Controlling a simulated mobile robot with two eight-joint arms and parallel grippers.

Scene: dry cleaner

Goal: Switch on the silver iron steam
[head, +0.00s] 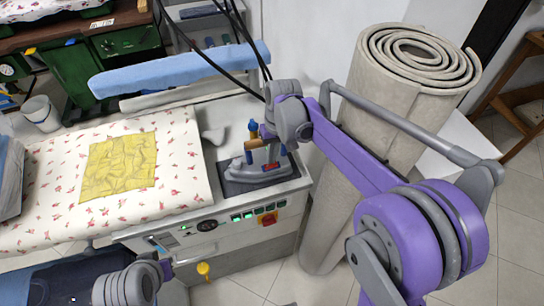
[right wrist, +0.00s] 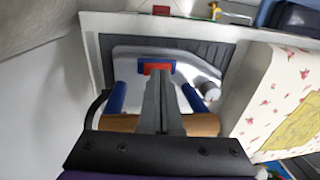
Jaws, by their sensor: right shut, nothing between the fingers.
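The silver iron (head: 240,174) sits on a dark rest at the right end of the ironing table. It has a brown and blue handle, which my right gripper (head: 272,153) partly covers. In the right wrist view the iron (right wrist: 130,53) lies beneath my right gripper (right wrist: 158,74), with blue posts and a brown handle on either side of the fingers. The fingers are shut and empty. Their tips are at a red and blue part (right wrist: 157,67) on the iron; I cannot tell if they touch it. My left arm shows at the lower left; its fingers are not clear.
A rolled carpet (head: 395,110) stands close on the right. Black cables hang above the iron.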

